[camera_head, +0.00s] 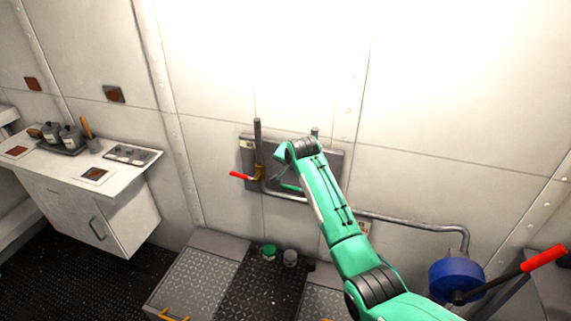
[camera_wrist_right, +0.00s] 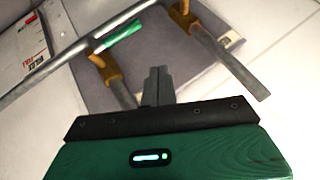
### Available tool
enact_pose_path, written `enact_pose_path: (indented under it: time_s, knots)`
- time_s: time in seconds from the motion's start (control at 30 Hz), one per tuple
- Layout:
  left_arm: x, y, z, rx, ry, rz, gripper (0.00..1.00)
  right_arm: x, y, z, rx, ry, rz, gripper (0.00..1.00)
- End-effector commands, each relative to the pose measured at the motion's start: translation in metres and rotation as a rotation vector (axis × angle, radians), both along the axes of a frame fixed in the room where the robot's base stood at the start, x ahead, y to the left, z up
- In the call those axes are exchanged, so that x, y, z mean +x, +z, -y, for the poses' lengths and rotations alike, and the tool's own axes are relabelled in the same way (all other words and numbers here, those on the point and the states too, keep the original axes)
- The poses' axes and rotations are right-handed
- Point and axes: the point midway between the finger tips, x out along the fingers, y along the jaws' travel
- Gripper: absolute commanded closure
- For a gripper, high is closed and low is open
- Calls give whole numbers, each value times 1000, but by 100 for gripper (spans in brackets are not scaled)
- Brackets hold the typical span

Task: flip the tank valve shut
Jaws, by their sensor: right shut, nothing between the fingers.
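A grey wall panel (camera_head: 247,155) carries a pipe and two upright stubs. The left valve (camera_head: 259,173) has a yellow-brown body and a red lever (camera_head: 241,175) pointing left. A green lever (camera_head: 290,187) shows beside my right arm; in the right wrist view this green lever (camera_wrist_right: 124,33) lies along the pipe near a second yellow-brown valve body (camera_wrist_right: 107,69). The other valve body (camera_wrist_right: 183,14) is at the top edge there. My right gripper (camera_wrist_right: 157,72) is shut and empty, apparently close to the green-levered valve. I cannot tell which valve is the tank's. My left gripper is out of view.
The pipe (camera_head: 410,222) runs right along the wall to a blue round part (camera_head: 455,277). A large red-handled lever (camera_head: 543,258) stands at far right. A counter (camera_head: 130,172) with jars is at left. Low plated boxes (camera_head: 205,270) sit below the panel.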

Motion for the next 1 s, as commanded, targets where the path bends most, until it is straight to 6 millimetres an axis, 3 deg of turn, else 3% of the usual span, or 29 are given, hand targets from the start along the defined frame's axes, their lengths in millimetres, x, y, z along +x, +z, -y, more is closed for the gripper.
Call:
enact_pose_path:
  time_s: [0.3,0.73,0.87,0.97,1.0]
  knots:
    - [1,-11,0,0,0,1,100,-16,25,-7,1,0,1,100]
    - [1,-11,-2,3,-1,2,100,-18,24,-7,-1,1,-3,100]
    - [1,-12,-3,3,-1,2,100,-24,-12,-1,-22,14,-26,100]
    - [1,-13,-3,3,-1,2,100,-37,-71,8,-52,39,-61,100]
    - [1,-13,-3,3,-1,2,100,-45,-99,12,-69,53,-77,100]
